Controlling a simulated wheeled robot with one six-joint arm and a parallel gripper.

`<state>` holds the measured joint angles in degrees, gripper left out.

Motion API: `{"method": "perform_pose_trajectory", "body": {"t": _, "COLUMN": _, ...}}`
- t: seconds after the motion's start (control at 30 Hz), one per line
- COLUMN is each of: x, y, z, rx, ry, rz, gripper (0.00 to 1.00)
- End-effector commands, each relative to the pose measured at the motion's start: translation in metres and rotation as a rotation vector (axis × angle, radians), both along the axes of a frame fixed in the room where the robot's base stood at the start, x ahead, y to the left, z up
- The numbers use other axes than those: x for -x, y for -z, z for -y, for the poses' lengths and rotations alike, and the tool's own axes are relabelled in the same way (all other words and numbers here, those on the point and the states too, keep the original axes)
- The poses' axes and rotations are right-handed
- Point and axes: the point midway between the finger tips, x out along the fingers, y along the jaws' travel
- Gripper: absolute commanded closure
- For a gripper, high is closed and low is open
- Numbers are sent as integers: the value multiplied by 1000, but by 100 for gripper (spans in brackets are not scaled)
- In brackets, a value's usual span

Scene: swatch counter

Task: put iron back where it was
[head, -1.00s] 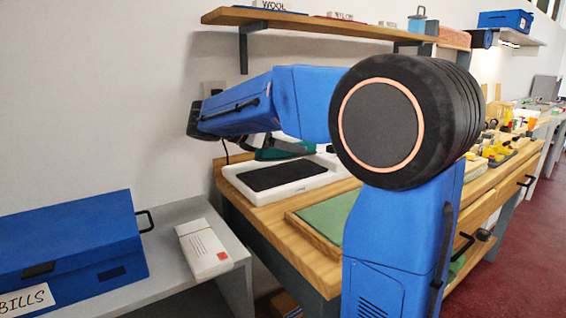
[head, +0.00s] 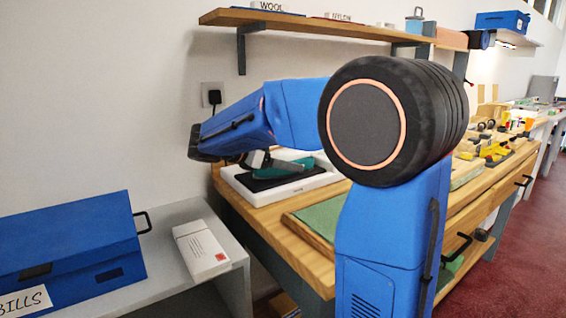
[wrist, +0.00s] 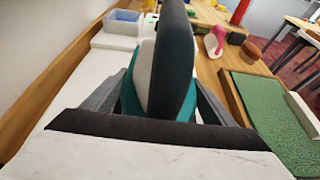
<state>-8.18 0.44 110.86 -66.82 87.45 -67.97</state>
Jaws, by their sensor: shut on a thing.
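The iron is teal with a pale grey and dark body. It shows below my forearm in the head view (head: 301,166) and large in the wrist view (wrist: 181,75). My gripper (wrist: 160,103) is shut on it, one finger on each side. The iron is over a white stand (head: 303,184) with a dark pad (head: 262,183), very low or touching; I cannot tell which. In the wrist view, the dark pad edge (wrist: 150,128) and white stand (wrist: 150,158) show in front. My arm hides part of the iron in the head view.
A green mat (head: 322,220) lies on the wooden bench right of the stand. A blue bin (wrist: 123,21) and a pink object (wrist: 215,40) stand farther along. A blue BILLS box (head: 70,240) and a white packet (head: 201,250) sit on the grey side table. A shelf (head: 320,24) hangs above.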

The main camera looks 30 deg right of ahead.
Motion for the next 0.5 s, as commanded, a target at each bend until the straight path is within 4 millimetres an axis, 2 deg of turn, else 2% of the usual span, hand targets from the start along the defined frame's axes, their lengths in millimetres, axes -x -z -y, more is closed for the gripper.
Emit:
{"method": "perform_pose_trajectory", "body": {"t": 0.03, "x": 0, "y": 0, "z": 0, "rx": 1, "ry": 0, "rz": 1, "gripper": 82}}
{"method": "perform_pose_trajectory", "body": {"t": 0.07, "x": 0, "y": 2, "z": 0, "rx": 0, "ry": 0, "rz": -1, "gripper": 19}}
{"method": "perform_pose_trajectory", "body": {"t": 0.13, "x": 0, "y": 1, "z": 0, "rx": 0, "ry": 0, "rz": 0, "gripper": 3}}
{"method": "perform_pose_trajectory", "body": {"t": 0.5, "x": 0, "y": -2, "z": 0, "rx": 0, "ry": 0, "rz": 1, "gripper": 3}}
